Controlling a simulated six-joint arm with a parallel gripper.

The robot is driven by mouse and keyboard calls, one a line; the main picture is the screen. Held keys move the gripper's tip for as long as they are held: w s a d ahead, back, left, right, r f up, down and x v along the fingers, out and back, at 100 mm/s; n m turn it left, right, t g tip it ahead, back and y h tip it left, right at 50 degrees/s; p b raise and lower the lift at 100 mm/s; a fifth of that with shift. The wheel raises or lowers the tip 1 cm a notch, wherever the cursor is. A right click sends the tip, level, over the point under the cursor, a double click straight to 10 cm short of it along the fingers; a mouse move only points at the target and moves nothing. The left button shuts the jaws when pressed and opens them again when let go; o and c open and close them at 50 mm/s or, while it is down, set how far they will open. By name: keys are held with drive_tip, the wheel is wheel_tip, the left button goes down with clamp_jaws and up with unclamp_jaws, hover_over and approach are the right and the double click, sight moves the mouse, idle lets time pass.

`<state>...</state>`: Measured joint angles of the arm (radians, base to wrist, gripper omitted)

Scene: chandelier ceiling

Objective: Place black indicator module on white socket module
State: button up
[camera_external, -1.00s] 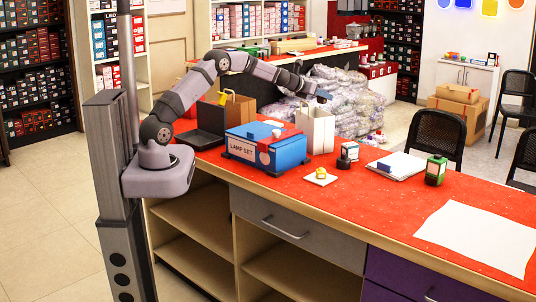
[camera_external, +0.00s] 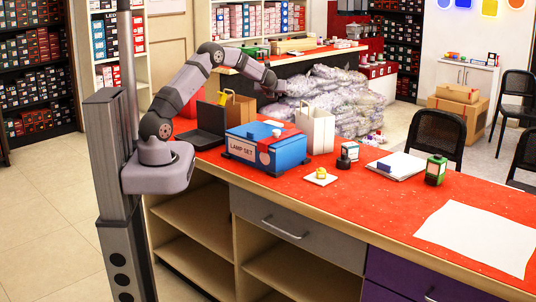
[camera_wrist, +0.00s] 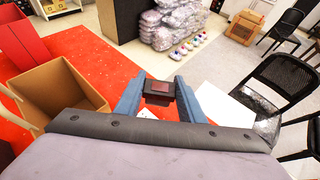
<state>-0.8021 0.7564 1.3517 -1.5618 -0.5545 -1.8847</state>
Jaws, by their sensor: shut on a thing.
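The black indicator module (camera_wrist: 158,91), a small dark block with a reddish face, is held between the two blue fingers of my gripper (camera_wrist: 159,86) in the wrist view. In the external view my arm's end (camera_external: 269,82) is up behind the brown paper bag, and its fingers and the module cannot be made out. A small white block with a dark face (camera_external: 350,150) stands on the red counter right of the white bag; it may be the white socket module, but I cannot tell for sure. A partly hidden white patch shows below the held module in the wrist view.
The red counter (camera_external: 390,206) holds a blue lamp-set box (camera_external: 282,153), a white bag (camera_external: 316,130), a brown bag (camera_external: 240,111), a laptop (camera_external: 203,133), a yellow item on a white plate (camera_external: 320,179), papers (camera_external: 397,166) and a green-black box (camera_external: 435,170). Its front middle is clear.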

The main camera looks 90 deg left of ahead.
sight(273, 123)
drive_tip(key=shift+a+m+t+b, duration=0.2)
drive_tip(key=shift+m+t+b, duration=0.4)
drive_tip(key=shift+t, duration=0.1)
drive_tip(key=shift+d+m+t+h+b, duration=0.25)
drive_tip(key=shift+m+t+h+b, duration=0.2)
drive_tip(key=shift+m+t, duration=0.25)
drive_tip(key=shift+f+b, duration=1.95)
drive_tip(key=shift+f, duration=3.1)
drive_tip(key=shift+f+b, duration=0.2)
drive_tip(key=shift+b, duration=0.1)
drive_tip(key=o, duration=1.2)
drive_tip(key=shift+r, duration=0.1)
drive_tip(key=shift+r+p, duration=0.2)
drive_tip(key=shift+p, duration=0.1)
drive_tip(key=b+v, duration=0.2)
drive_tip(key=v, duration=1)
drive_tip(key=shift+b, duration=0.3)
drive_tip(key=shift+f, duration=0.1)
